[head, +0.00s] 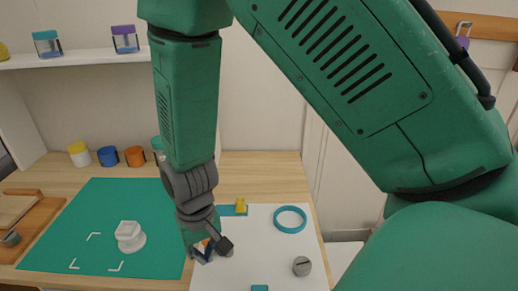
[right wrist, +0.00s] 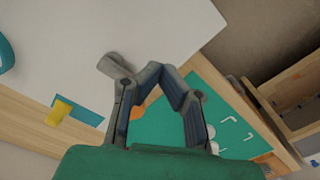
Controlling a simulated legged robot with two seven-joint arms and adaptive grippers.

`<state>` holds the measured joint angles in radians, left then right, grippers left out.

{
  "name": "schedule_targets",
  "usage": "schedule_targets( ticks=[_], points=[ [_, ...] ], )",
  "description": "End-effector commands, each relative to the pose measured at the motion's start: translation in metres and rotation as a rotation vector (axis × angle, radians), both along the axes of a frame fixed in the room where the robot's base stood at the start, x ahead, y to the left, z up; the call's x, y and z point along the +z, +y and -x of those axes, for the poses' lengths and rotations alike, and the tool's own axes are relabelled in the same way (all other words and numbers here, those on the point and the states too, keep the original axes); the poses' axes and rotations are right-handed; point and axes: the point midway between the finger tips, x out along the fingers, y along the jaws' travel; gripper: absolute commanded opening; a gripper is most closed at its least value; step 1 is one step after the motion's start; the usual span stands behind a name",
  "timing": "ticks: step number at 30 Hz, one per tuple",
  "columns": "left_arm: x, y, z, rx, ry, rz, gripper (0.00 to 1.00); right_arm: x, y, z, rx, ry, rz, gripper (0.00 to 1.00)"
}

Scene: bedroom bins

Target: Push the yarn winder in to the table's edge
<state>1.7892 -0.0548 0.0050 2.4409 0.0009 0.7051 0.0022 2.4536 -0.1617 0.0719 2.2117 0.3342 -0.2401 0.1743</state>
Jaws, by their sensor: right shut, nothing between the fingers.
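A white stepped object (head: 130,236), which may be the yarn winder, stands on the green mat (head: 85,205) beside white corner marks. I cannot tell for sure that it is the winder. My right gripper (head: 204,254) is low near the border of the mat and the white sheet (head: 255,270), to the right of the white object and apart from it. In the right wrist view, its fingers (right wrist: 167,76) meet and hold nothing. An orange bit (right wrist: 138,110) shows beside one finger, partly hidden. My left gripper is out of view.
A teal ring (head: 290,219), a grey knob (head: 302,266) and a yellow piece (head: 241,206) are on or beside the white sheet. Several small jars (head: 108,156) line the back of the table. A wooden tray (head: 40,215) is at the left. The mat's back is clear.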

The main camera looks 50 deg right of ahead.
Motion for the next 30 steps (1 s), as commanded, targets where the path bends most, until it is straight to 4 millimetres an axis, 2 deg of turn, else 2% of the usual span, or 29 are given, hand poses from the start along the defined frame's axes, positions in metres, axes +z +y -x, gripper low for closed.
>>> schedule_targets(
  ticks=[30],
  points=[
    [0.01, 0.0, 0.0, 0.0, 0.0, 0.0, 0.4, 0.0, -0.022, -0.019, 0.0, 0.0, -0.001, 0.0]
  ],
)
